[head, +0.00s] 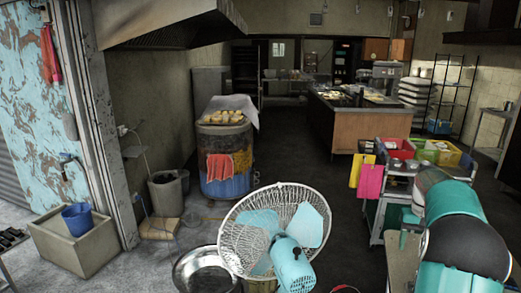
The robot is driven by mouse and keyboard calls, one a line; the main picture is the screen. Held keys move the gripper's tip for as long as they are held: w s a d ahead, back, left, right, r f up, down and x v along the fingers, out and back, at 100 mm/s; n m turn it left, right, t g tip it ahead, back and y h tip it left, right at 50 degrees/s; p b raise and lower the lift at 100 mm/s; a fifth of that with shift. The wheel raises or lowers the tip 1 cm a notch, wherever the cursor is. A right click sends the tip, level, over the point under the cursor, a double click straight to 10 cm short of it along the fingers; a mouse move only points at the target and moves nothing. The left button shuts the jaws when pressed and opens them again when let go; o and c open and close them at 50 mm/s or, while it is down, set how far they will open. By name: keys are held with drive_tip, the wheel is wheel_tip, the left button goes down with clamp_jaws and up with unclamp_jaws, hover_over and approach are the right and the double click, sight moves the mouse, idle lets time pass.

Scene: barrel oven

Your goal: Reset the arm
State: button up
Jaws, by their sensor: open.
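My teal and black arm (452,215) rises at the right edge of the head view. Its near end is cut off by the bottom right of the picture. I cannot make out my gripper's fingers in this view. No held object can be seen. The barrel oven (226,180) stands left of the middle, upright, blue at the bottom with red and yellow cloths on its side. Bread-like pieces and a pale cloth lie on its top. My arm is well apart from the barrel.
A teal fan with a wire cage (277,230) stands in front, beside a metal basin (207,270). A cart with coloured bins (398,170) is close behind my arm. A wooden counter (360,125) stands farther back. Dark floor between barrel and counter is clear.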

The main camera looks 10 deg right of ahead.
drive_tip(key=s+a+r+n+t, duration=0.1)
drive_tip(key=a+r, duration=0.3)
drive_tip(key=a, duration=0.5)
drive_tip(key=s+a+r+n+t+h, duration=0.15)
drive_tip(key=a+r, duration=0.25)
drive_tip(key=a, duration=0.4)
drive_tip(key=s+a+r, duration=0.2)
drive_tip(key=a+r, duration=0.3)
drive_tip(key=a, duration=0.4)
drive_tip(key=s+a+f+n+t+y, duration=0.1)
drive_tip(key=s+a+f+n+t, duration=0.2)
drive_tip(key=s+a, duration=1.3)
drive_tip(key=shift+s+a+f+t, duration=0.15)
drive_tip(key=shift+a+f+t, duration=0.3)
drive_tip(key=shift+a+f, duration=0.2)
